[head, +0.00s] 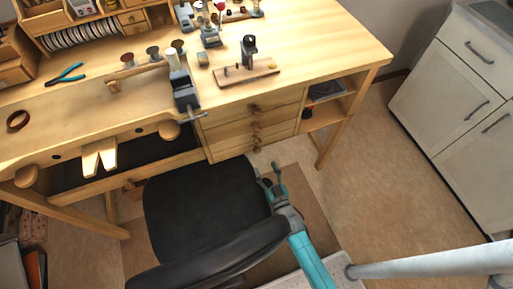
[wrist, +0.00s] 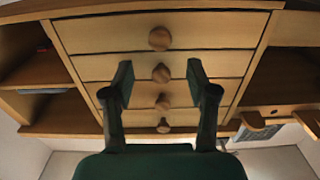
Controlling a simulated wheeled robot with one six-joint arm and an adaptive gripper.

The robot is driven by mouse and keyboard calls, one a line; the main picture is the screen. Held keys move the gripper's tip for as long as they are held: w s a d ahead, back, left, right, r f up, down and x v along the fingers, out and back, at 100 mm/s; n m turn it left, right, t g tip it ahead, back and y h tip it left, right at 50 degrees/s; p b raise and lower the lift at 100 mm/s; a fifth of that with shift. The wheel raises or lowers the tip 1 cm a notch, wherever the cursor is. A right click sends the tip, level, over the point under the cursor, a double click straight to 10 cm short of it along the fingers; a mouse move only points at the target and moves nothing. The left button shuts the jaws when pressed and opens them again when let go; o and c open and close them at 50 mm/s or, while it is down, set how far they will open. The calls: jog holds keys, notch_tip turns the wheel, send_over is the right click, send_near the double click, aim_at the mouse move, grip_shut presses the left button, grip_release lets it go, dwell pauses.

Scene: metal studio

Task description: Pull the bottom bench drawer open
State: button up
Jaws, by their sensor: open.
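The bench's drawer stack (head: 228,133) stands right of the chair, with several round wooden knobs in a column. The wrist view seems upside down, so the bottom drawer (wrist: 100,36) is at its top, and its knob (wrist: 160,38) is in plain sight. The bottom drawer looks shut, flush with the others. My gripper (head: 269,174) is open and empty, low in front of the stack. In the wrist view my gripper's fingertips (wrist: 159,74) frame the second knob up (wrist: 161,73). They look apart from the drawer fronts. The bottom drawer's knob lies just beyond the tips.
A black chair (head: 195,200) stands close to the left of my gripper. Open shelves (head: 325,115) and a bench leg (head: 328,148) are right of the drawers. Clear floor (head: 375,165) lies between the bench and white cabinets (head: 455,95).

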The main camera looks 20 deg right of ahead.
aim_at(258, 151)
jog(key=w, duration=0.9)
jog(key=shift+w, duration=0.2)
jog(key=shift+c, duration=0.2)
grip_shut()
